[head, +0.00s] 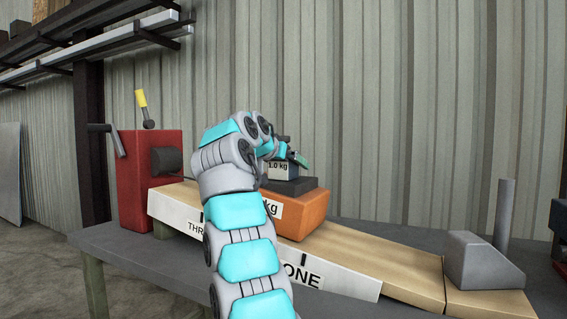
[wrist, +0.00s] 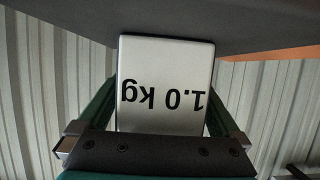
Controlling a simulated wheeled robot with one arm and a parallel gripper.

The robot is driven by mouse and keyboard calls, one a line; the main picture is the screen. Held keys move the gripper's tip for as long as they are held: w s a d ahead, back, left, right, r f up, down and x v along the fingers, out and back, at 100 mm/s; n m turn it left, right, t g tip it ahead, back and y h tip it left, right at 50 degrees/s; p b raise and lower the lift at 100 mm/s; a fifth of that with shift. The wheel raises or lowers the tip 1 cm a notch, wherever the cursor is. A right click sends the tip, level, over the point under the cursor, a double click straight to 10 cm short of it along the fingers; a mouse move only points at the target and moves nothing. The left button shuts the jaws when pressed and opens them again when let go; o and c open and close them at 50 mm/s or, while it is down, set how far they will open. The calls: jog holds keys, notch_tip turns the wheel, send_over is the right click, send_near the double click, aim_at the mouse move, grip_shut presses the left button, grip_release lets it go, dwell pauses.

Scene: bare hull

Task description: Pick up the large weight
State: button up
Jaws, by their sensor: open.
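A weight labelled 1.0 kg (head: 283,172) sits on a dark grey pad on top of an orange block (head: 312,212). Its pale labelled face (wrist: 165,62) fills the middle of the wrist view, upside down. My gripper (head: 291,157) is at the weight, with its green fingers open. In the wrist view the fingers (wrist: 162,92) stand on either side of the weight; I cannot tell whether they touch it. The orange block has a label ending in kg, partly hidden by my arm.
The orange block stands on a sloping wooden track (head: 375,262) on a grey table (head: 110,240). A red machine with a crank (head: 150,205) stands at the left. A grey wedge-shaped block (head: 480,262) is at the right. A corrugated wall (head: 400,100) rises behind.

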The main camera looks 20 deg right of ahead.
grip_shut()
dwell(0.8)
